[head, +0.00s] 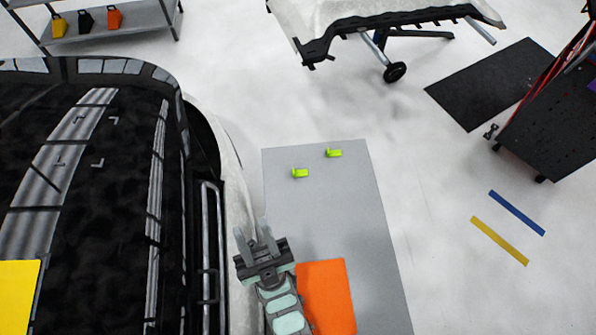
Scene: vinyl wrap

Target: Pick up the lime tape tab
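Two small lime tape tabs lie on a grey panel. The nearer lime tab (300,173) is left of centre, and the farther lime tab (334,153) is close to the panel's far edge. The grey panel (350,220) runs down the middle of the view. My gripper (252,227) is near the panel's left edge, below and left of both tabs. Its two fingers are spread apart and point away, with nothing seen between them. It is clear of both tabs.
An orange sheet (328,300) lies on the panel right of my gripper. A car with a glossy black hood (100,200) stands close on the left, with a yellow sheet (18,295) on it. The panel around the tabs is clear. A dark cart (550,120) stands far right.

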